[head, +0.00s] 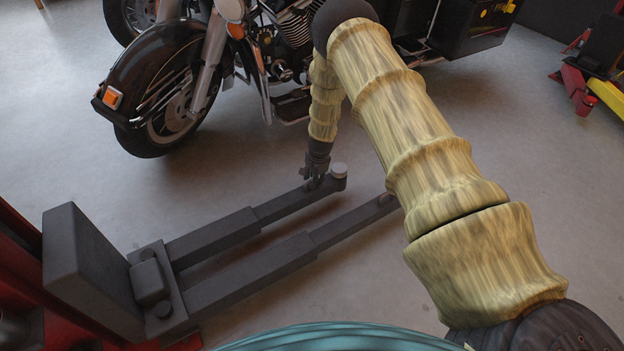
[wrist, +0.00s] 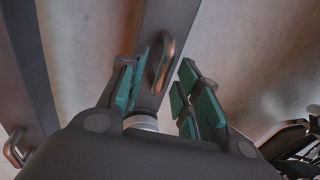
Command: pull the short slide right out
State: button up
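The lift has two dark grey telescoping arms side by side. The far arm's slide (head: 290,203) sticks out of its sleeve (head: 213,237) and ends in a round pale-topped pad (head: 340,171). My gripper (head: 316,178) is down at this slide, close to the pad. In the wrist view, the slide (wrist: 172,22) carries a copper-coloured loop handle (wrist: 166,62). My gripper's green-padded fingers (wrist: 164,68) are apart, one on each side of the handle; the right finger shows a gap to it. Whether the left finger touches is unclear. The pad (wrist: 141,123) is partly hidden behind my gripper.
The near arm's slide (head: 345,223) runs parallel, its end partly behind my arm. Its handle (wrist: 14,148) shows in the wrist view. A motorcycle (head: 165,85) stands just behind. A red and yellow lift part (head: 575,88) is at right. The floor between is clear.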

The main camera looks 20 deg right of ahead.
jog(key=shift+w+a, duration=0.1)
jog(key=shift+a, duration=0.2)
jog(key=shift+r, duration=0.55)
notch_tip(320, 180, up, 11)
jog(key=s, duration=0.2)
jog(key=shift+s+d, duration=0.15)
jog(key=shift+f, duration=0.15)
